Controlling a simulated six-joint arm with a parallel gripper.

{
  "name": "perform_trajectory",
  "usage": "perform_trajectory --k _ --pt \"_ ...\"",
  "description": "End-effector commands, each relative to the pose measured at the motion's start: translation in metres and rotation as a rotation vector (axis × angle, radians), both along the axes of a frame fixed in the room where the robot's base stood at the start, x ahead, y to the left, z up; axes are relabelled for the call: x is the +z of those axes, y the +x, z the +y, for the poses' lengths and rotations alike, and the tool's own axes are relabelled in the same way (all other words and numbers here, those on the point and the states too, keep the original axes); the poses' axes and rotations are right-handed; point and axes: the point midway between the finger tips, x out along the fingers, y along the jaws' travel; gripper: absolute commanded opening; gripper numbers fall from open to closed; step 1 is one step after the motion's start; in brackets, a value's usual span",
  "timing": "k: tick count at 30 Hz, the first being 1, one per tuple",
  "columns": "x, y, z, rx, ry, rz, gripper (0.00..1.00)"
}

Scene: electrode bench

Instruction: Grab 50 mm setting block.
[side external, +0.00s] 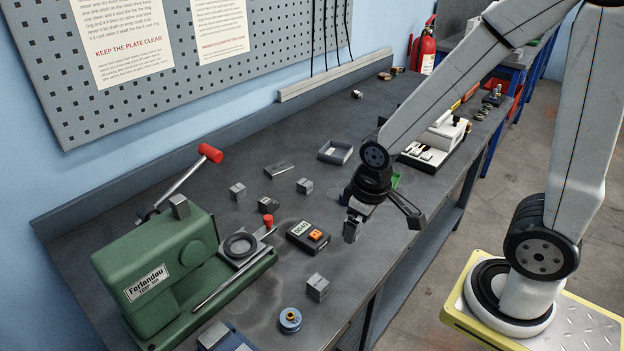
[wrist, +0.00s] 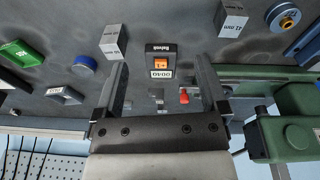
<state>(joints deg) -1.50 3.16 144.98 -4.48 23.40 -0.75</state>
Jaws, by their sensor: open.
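My gripper (side external: 382,214) hangs above the bench near its front edge. In the wrist view my gripper (wrist: 161,68) is open, with nothing held between its spread fingers. A grey steel block (wrist: 113,40) with a small label lies left of the display unit, beyond the left fingertip; its label is too small to read surely. Another steel block (wrist: 230,18) appears marked 42 mm. It seems to be the labelled block (side external: 318,287) near the front edge in the side view. Smaller steel blocks (side external: 237,191), (side external: 304,185) and (side external: 267,204) stand farther back.
A small display unit (side external: 308,237) with an orange button lies mid-bench. The green press (side external: 160,270) with its red-knobbed lever fills the left. A blue-and-brass ring (side external: 290,320) lies at the front. A grey open tray (side external: 335,152) sits behind my gripper. A pegboard wall bounds the back.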

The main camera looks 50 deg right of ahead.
Motion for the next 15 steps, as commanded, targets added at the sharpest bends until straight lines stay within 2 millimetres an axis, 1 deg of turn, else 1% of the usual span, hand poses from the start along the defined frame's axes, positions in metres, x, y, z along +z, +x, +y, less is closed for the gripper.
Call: perform_trajectory --k 7,11,15 --pt "-0.026 -0.009 -0.002 0.292 -0.155 0.236 0.93" --pt "-0.039 -0.011 -0.009 0.474 -0.271 0.380 0.93" --pt "-0.050 -0.007 -0.018 0.661 -0.411 0.526 0.93"
